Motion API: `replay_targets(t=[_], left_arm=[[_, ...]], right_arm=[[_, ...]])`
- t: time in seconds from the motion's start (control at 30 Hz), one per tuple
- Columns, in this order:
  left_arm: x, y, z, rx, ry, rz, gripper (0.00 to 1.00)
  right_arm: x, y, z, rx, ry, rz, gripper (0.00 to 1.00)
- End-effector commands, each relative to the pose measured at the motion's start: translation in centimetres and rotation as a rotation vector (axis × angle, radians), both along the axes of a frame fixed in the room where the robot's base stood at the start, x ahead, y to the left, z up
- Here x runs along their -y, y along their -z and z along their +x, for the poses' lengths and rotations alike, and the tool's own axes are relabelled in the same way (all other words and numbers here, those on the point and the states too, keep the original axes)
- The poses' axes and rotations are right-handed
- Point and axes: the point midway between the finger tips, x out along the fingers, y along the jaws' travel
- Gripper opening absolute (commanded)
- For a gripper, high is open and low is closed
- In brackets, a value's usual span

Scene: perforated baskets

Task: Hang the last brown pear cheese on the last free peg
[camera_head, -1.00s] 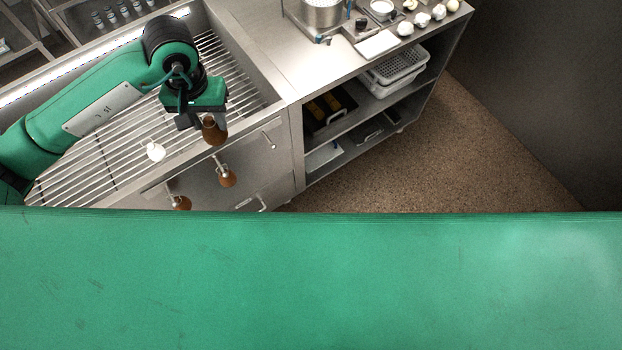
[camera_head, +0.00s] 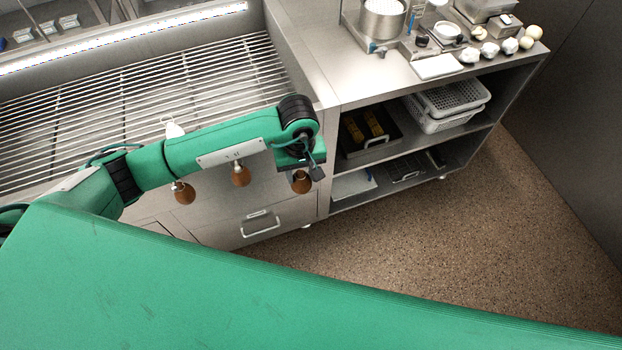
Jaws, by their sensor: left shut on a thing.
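My left gripper (camera_head: 304,172) is shut on a brown pear cheese (camera_head: 302,184), which hangs below it in front of the steel counter's front. Two other brown pear cheeses hang to its left along the same front, one in the middle (camera_head: 240,176) and one further left (camera_head: 185,193). My left arm passes just above them and hides part of their upper ends. The free peg cannot be made out; the gripper and arm cover that area. My right gripper is out of view.
A white pear-shaped piece (camera_head: 174,129) is on the slatted steel grate (camera_head: 90,100) behind my arm. To the right, a shelf unit holds white perforated baskets (camera_head: 450,105) and a dark tray (camera_head: 370,135). Its top carries a pot (camera_head: 383,20) and several white balls. The floor at right is clear.

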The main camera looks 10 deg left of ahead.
Motion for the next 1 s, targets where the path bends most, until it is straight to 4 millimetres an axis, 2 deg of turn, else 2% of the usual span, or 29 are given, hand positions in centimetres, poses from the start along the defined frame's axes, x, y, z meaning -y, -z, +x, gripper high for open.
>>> replay_targets(t=[0.03, 0.1, 0.23, 0.53, 1.0], left_arm=[[1.0, 1.2, 0.0, -0.002, -0.039, 0.003, 0.13], [1.8, 2.2, 0.1, 0.001, -0.084, 0.006, 0.13], [2.3, 2.9, 0.3, 0.006, -0.121, 0.011, 0.13], [1.5, 3.1, 1.5, 0.006, -0.122, 0.011, 0.13], [-0.1, 3.4, 3.8, 0.005, -0.121, 0.011, 0.13]], right_arm=[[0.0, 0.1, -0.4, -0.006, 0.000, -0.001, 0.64], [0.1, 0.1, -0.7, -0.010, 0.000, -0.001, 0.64], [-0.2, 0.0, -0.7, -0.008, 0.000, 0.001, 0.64], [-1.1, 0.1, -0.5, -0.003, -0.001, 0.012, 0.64], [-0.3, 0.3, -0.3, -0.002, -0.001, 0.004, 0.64]])
